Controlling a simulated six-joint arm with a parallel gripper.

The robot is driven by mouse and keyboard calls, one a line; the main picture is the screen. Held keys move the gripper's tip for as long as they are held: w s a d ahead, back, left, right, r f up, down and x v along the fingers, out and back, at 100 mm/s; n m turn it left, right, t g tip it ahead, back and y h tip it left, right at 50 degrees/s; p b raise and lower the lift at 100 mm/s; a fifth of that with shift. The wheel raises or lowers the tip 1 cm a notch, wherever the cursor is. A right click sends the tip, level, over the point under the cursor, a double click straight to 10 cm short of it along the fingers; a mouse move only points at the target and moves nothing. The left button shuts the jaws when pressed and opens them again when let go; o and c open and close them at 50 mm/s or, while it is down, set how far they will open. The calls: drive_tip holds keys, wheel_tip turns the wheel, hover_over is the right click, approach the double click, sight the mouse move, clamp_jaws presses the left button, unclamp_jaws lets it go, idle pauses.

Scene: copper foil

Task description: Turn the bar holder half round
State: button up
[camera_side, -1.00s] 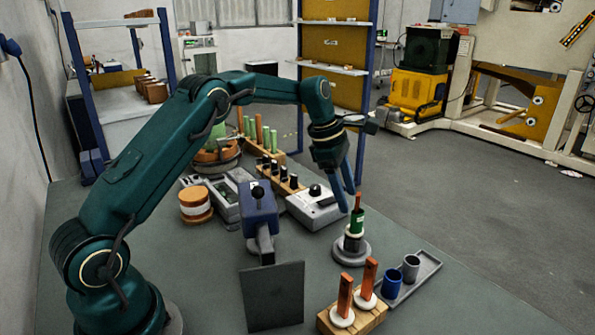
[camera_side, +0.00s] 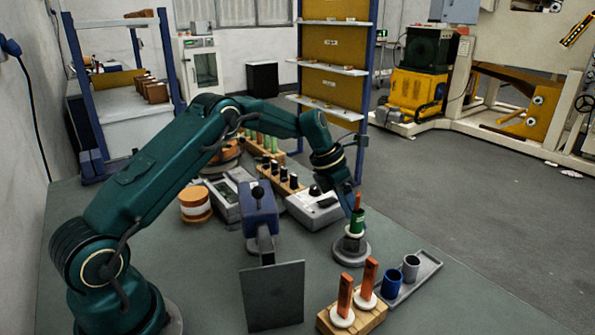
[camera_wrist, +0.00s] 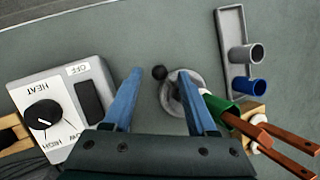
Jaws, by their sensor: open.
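The bar holder (camera_side: 357,221) is a green cup with a copper bar standing in it, above a white collar and a round grey base (camera_side: 350,254). In the wrist view the green holder (camera_wrist: 219,106) and the grey base (camera_wrist: 176,91) show at the right finger, which hides part of them. My gripper (camera_wrist: 160,82) is open, with its blue fingers apart. The holder appears outside the right finger there, not between the fingers. In the side view my gripper (camera_side: 350,200) hangs close beside the upper part of the holder; I cannot tell whether it touches.
A grey box with a heat knob (camera_wrist: 58,112) lies left of my fingers. A grey tray (camera_side: 424,268) with blue and grey cups is right of the holder. A wooden block (camera_side: 350,320) with two copper bars stands in front. A blue lever device (camera_side: 259,210) stands left.

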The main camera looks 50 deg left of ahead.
drive_tip(key=shift+w+d+f, duration=0.15)
drive_tip(key=shift+d+f, duration=0.05)
drive_tip(key=shift+f, duration=0.25)
clamp_jaws()
drive_tip(key=shift+w+d+m+g+h, duration=0.2)
drive_tip(key=shift+w+d+m, duration=0.1)
drive_tip(key=shift+m, duration=0.35)
drive_tip(key=shift+w+d+m+g+h, duration=0.15)
drive_tip(key=shift+w+m+g, duration=0.1)
drive_tip(key=shift+m, duration=0.4)
drive_tip(key=shift+s+d+m, duration=0.15)
drive_tip(key=shift+m, duration=0.15)
unclamp_jaws()
